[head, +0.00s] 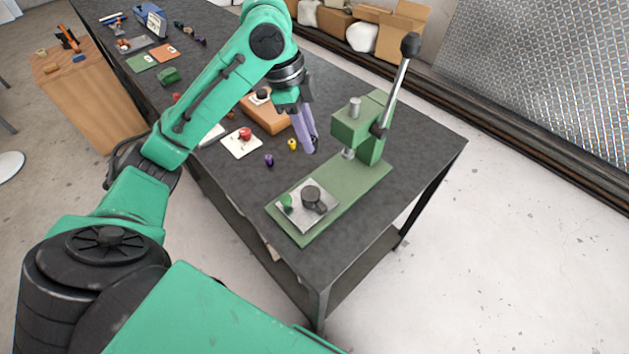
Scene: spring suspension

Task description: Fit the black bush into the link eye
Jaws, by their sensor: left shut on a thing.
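My left gripper (306,130) has pale purple fingers pointing down over the table, left of the green lever press (360,130). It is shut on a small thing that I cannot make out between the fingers. On the press's green base lies a light grey plate (296,216). A dark grey round part (312,199) and a green knob (287,201) sit on it. I cannot tell whether the round part is the link eye, and I cannot pick out the black bush. My right gripper is out of view.
A white plate with a red piece (241,142), small yellow (292,144) and purple (269,160) pieces, and an orange-brown block (264,113) lie left of the press. The press lever (398,80) stands up tall. The dark table's right end (425,150) is clear.

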